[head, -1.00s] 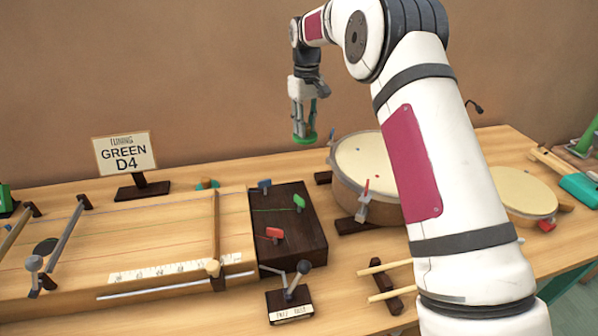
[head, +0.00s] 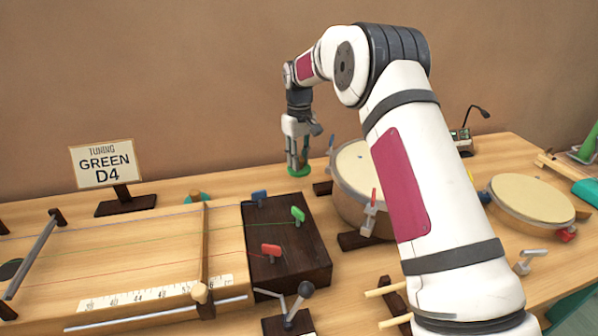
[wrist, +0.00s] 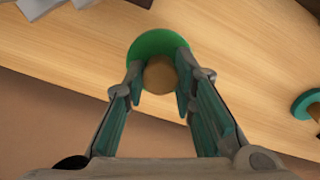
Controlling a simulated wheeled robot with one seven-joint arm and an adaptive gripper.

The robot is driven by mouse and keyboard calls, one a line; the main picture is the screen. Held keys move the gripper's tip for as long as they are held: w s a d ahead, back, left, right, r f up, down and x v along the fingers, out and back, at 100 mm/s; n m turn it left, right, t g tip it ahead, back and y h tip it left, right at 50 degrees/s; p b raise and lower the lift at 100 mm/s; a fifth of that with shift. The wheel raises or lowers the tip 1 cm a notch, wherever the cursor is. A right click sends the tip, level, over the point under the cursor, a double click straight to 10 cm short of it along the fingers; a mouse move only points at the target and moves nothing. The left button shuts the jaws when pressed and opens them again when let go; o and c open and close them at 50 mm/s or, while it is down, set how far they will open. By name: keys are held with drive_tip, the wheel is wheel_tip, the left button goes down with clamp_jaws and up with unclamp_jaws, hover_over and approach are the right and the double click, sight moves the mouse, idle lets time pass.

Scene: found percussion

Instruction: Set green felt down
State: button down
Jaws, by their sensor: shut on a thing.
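The green felt (head: 299,172) is a round green disc below my gripper (head: 297,158) in the head view, over the back of the table behind the dark block and left of the large drum. In the wrist view the green felt (wrist: 150,44) has a brown knob (wrist: 159,76) on it. My gripper (wrist: 159,82) is shut on that knob, one finger on each side. The disc is low over the wood; I cannot tell whether it touches the table.
The dark block (head: 290,250) with coloured pegs and the large drum (head: 350,170) stand nearby. A sign (head: 103,164) reads GREEN D4.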

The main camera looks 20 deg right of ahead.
drive_tip(key=shift+f, duration=2.15)
drive_tip(key=shift+f, duration=0.2)
drive_tip(key=c, duration=1.3)
unclamp_jaws()
drive_tip(key=shift+c, duration=0.2)
drive_tip(key=shift+r, duration=0.15)
